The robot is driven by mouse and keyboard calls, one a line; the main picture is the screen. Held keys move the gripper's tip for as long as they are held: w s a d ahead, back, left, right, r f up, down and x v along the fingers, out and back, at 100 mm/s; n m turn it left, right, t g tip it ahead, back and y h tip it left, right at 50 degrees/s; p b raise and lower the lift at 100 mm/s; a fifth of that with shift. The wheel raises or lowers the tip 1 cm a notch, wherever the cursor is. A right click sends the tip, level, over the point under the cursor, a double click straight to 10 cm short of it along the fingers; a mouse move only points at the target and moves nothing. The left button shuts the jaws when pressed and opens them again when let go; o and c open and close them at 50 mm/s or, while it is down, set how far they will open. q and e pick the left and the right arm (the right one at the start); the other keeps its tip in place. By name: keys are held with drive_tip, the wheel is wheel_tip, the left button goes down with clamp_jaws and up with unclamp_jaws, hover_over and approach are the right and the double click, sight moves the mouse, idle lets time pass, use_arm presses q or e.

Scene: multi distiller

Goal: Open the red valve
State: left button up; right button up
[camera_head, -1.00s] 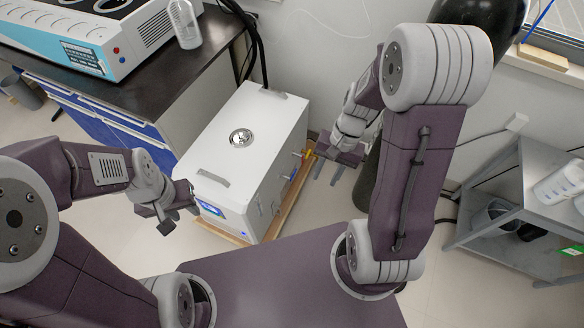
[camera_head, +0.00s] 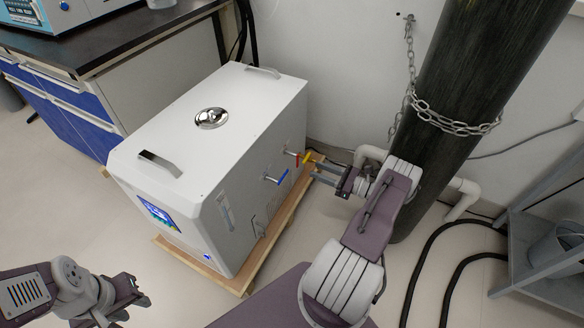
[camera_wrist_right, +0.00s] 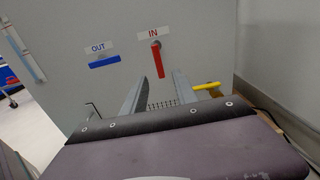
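The red valve handle (camera_head: 295,154) is on the right side of the white distiller box (camera_head: 160,125). In the right wrist view the red handle (camera_wrist_right: 158,62) hangs straight down under the "IN" label. My right gripper (camera_head: 322,172) is open and empty, pointing at that side. In the right wrist view its fingers (camera_wrist_right: 159,92) stand apart, one to each side of the red handle's line; the handle appears beyond them, and contact cannot be told. My left gripper (camera_head: 134,308) is low at the left, open and empty, away from the box.
A blue handle (camera_head: 276,178) under the "OUT" label lies horizontal beside the red one. A yellow handle (camera_head: 312,157) is close on the other side. A dark gas cylinder (camera_head: 455,90) with a chain stands behind my right arm. A grey shelf (camera_head: 535,245) is at the right.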

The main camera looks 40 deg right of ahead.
sight(298, 163)
drive_tip(key=b+x, duration=0.3)
drive_tip(key=x, duration=0.4)
drive_tip(key=shift+w+a+f, duration=0.2)
drive_tip(key=shift+w, duration=0.1)
drive_tip(key=shift+w+a+r, duration=0.2)
drive_tip(key=shift+w+a, duration=0.05)
drive_tip(key=shift+w, duration=0.25)
clamp_jaws()
